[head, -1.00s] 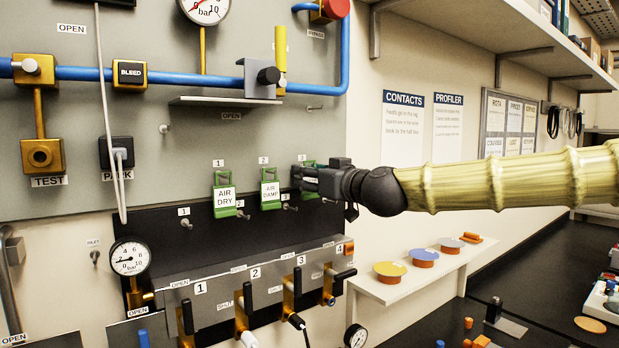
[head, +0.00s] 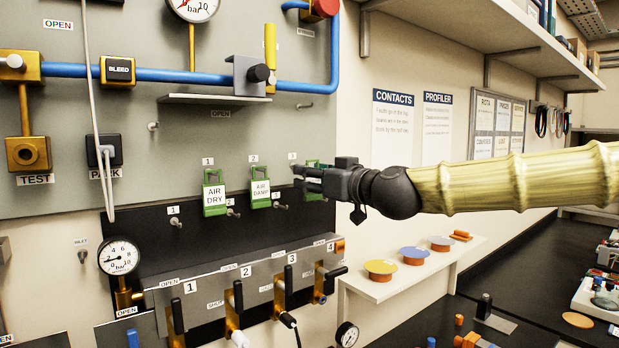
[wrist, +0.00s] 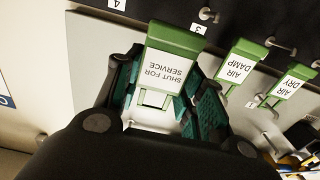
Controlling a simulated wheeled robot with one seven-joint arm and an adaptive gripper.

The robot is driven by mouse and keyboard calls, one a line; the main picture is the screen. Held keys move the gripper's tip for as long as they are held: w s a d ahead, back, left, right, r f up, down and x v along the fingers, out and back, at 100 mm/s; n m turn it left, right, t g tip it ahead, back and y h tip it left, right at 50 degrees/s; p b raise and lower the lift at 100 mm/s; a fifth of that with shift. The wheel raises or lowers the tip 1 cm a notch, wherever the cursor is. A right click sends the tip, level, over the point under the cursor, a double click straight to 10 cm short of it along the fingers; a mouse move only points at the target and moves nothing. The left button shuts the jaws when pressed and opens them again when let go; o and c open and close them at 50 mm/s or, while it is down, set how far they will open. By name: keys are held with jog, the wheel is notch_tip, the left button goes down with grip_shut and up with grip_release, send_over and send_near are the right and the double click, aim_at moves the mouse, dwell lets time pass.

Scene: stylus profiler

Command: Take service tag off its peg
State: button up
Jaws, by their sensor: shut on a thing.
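The green service tag (wrist: 168,65), with a white label reading SHUT FOR SERVICE, sits between the two fingers of my gripper (wrist: 155,100) in the wrist view, upside down there. In the head view, my gripper (head: 306,180) is at the panel and covers most of the service tag (head: 313,166); a green edge shows behind the fingers, a little right of the upper label 3. Its peg is hidden, so I cannot see whether tag and peg touch. Green tags AIR DAMP (head: 260,191) and AIR DRY (head: 215,196) hang to the left.
A lower row of pegs (wrist: 208,14) runs along the black strip close to the tag. Below are the valve block (head: 250,285) with black levers and a small shelf (head: 400,280) with coloured discs. A metal ledge (head: 215,99) and blue pipe are above.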

jog(key=shift+v, duration=1.55)
